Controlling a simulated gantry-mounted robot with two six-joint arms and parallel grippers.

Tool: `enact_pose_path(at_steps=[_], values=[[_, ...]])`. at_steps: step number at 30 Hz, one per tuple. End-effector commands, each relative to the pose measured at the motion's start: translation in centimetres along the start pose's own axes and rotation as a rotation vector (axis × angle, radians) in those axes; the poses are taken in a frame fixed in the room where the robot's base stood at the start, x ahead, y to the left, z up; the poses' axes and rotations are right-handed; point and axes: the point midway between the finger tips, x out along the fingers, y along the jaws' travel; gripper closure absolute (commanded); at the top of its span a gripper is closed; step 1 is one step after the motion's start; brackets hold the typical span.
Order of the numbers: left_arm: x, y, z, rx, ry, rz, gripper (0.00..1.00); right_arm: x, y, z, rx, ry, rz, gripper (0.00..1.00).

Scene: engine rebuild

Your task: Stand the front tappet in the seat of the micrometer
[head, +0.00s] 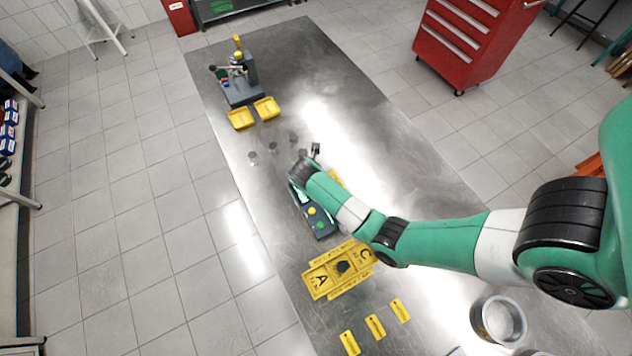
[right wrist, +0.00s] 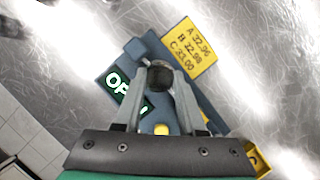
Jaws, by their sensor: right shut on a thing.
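My right gripper (right wrist: 159,84) is shut on a tappet (right wrist: 160,74), a short dark metal cylinder, in the right wrist view. The tappet is over the blue-grey micrometer (right wrist: 205,90), whose green display reads "OPEN"; I cannot tell whether it touches the seat. In the head view the micrometer (head: 321,221) lies mid-table, partly under my right arm, which hides the held tappet. Several small grey cylinders stand to its upper left, among them one cylinder (head: 252,156) and another (head: 293,137). My left gripper is not in view.
A yellow card (right wrist: 189,48) with A, B and C sizes stands by the micrometer. A grey fixture (head: 241,92) and yellow bins (head: 240,118) stand at the far end.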

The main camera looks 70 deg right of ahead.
Motion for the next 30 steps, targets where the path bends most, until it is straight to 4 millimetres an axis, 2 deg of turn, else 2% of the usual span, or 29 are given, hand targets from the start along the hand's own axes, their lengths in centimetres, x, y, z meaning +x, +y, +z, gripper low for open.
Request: enact_pose_path(at_steps=[11,12,17,26,30], values=[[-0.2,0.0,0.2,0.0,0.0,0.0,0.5,0.5,0.0,-0.2,0.0,0.0,0.0,1.0],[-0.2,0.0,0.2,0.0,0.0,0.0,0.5,0.5,0.0,-0.2,0.0,0.0,0.0,0.53],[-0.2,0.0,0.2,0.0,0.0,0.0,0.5,0.5,0.0,-0.2,0.0,0.0,0.0,0.26],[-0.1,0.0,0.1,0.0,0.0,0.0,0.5,0.3,0.0,-0.2,0.0,0.0,0.0,0.26],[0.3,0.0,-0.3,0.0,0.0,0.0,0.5,-1.3,0.1,-0.1,0.0,-0.001,0.002,0.26]])
